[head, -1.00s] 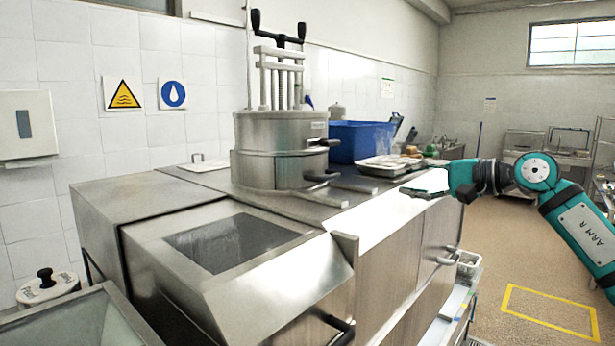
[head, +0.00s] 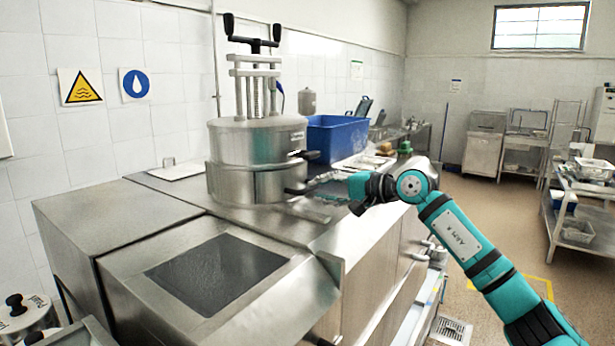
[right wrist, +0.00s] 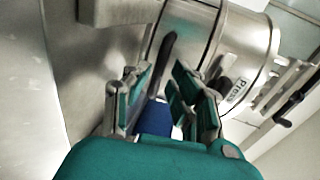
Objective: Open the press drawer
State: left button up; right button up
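The press (head: 245,150) is a round steel drum with a screw frame on top, standing on the steel counter. Its lower section (head: 232,181) carries a dark handle (head: 294,190) at the front right. My right gripper (head: 318,187) is at that handle. In the right wrist view, my right gripper (right wrist: 163,82) has its fingers spread, and a dark handle bar (right wrist: 163,62) shows between them, its contact unclear. The "Press" label (right wrist: 238,92) is right of the fingers. The lower section looks flush with the drum. My left gripper is out of view.
A blue crate (head: 335,140) stands behind the press, with a tray (head: 362,163) in front of it. The counter front (head: 150,262) has a dark recessed panel. A wire rack (head: 590,190) stands at right.

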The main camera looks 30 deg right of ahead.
aim_at(310, 190)
jog(key=p+x, duration=0.1)
jog(key=x, duration=0.2)
jog(key=shift+w+a, duration=0.15)
jog(key=shift+w, duration=0.2)
jog(key=shift+w+a+f+p, duration=0.15)
jog(key=shift+w+p, duration=0.2)
jog(key=shift+s, duration=0.1)
jog(key=shift+c, duration=0.2)
grip_shut()
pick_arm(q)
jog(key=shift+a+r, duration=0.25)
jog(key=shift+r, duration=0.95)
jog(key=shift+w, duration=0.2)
